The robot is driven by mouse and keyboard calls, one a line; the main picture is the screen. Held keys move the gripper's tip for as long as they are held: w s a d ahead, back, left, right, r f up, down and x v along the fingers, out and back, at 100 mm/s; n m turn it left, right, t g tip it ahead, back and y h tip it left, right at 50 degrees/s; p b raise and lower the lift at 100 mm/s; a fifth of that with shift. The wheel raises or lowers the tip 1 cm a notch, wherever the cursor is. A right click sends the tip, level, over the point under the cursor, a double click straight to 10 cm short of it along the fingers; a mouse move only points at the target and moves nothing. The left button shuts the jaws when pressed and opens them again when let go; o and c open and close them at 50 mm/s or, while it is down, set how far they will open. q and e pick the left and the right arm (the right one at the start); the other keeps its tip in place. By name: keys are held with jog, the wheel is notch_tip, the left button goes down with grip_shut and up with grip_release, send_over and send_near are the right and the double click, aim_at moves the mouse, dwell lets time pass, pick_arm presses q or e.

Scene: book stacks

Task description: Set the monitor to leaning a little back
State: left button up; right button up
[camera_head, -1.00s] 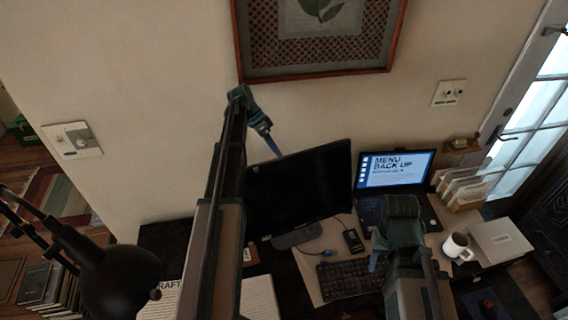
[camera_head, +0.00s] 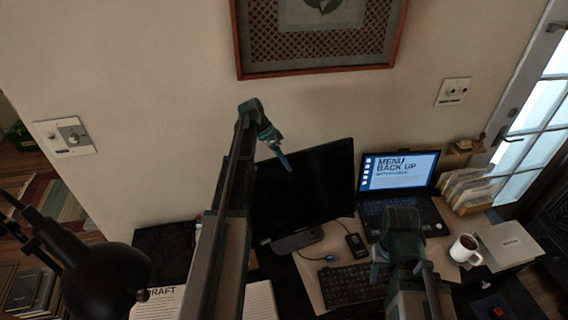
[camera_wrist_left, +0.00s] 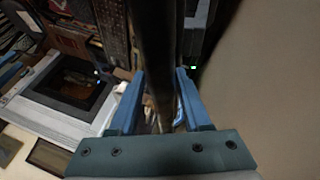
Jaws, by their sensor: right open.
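The black monitor (camera_head: 303,195) stands on its base (camera_head: 298,240) at the back of the desk, its dark screen facing me. My left gripper (camera_head: 285,162) is at the monitor's top edge, with a blue finger in front of the screen. In the left wrist view its two fingers (camera_wrist_left: 160,85) are apart, with the monitor's dark edge (camera_wrist_left: 155,35) between them. I cannot tell whether they touch it. My right gripper (camera_head: 380,272) is open and empty above the desk, by the keyboard. Its fingertips are partly hidden.
A laptop (camera_head: 398,175) stands right of the monitor. A keyboard (camera_head: 350,285) and small black device (camera_head: 354,243) lie in front. A white mug (camera_head: 464,250) and pale box (camera_head: 508,243) are at right. A black lamp (camera_head: 95,280) is at near left.

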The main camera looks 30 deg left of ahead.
pick_arm(q)
grip_shut()
dwell(1.1)
